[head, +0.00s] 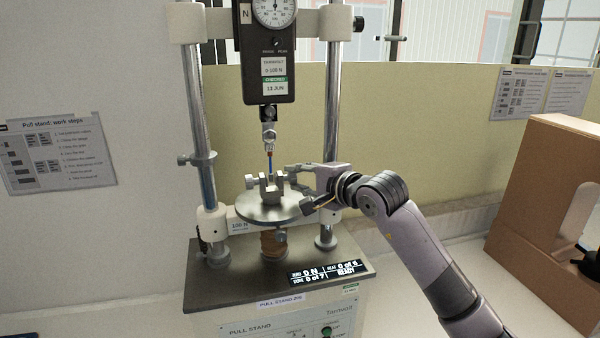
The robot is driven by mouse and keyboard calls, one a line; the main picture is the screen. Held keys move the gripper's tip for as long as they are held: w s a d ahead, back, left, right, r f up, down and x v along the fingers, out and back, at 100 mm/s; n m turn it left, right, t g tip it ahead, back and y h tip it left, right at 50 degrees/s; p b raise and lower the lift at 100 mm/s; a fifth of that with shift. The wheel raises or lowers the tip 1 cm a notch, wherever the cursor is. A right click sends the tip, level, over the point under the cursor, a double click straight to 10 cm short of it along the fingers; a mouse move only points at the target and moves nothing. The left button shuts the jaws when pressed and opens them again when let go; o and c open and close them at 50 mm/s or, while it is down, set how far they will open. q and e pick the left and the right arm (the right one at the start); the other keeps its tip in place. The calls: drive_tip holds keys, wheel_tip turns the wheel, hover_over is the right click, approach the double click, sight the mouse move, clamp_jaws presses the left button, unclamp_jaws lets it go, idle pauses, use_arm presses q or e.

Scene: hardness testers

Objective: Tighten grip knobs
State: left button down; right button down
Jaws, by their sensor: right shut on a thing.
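The pull stand (228,285) stands on the bench. A small metal grip (270,191) sits on its round plate (264,214). One grip knob (251,182) sticks out at the grip's left side. My left gripper is out of view.
A force gauge (269,75) hangs above the grip between two steel columns (333,100). A lit display (325,271) reads 0 N and READY. A brown wooden case (535,190) stands at the right. Bench space between is partly under my right arm.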

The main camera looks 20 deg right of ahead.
drive_tip(key=shift+r+g+p, duration=0.1)
drive_tip(key=shift+g+p, duration=0.3)
drive_tip(key=shift+g, duration=0.3)
drive_tip(key=shift+m+h, duration=0.3)
drive_tip(key=c, duration=1.6)
unclamp_jaws()
drive_tip(key=shift+o, duration=0.2)
drive_tip(key=shift+d, duration=0.1)
drive_tip(key=v, duration=1.2)
drive_tip(key=shift+o, duration=0.4)
drive_tip(key=shift+w, duration=0.15)
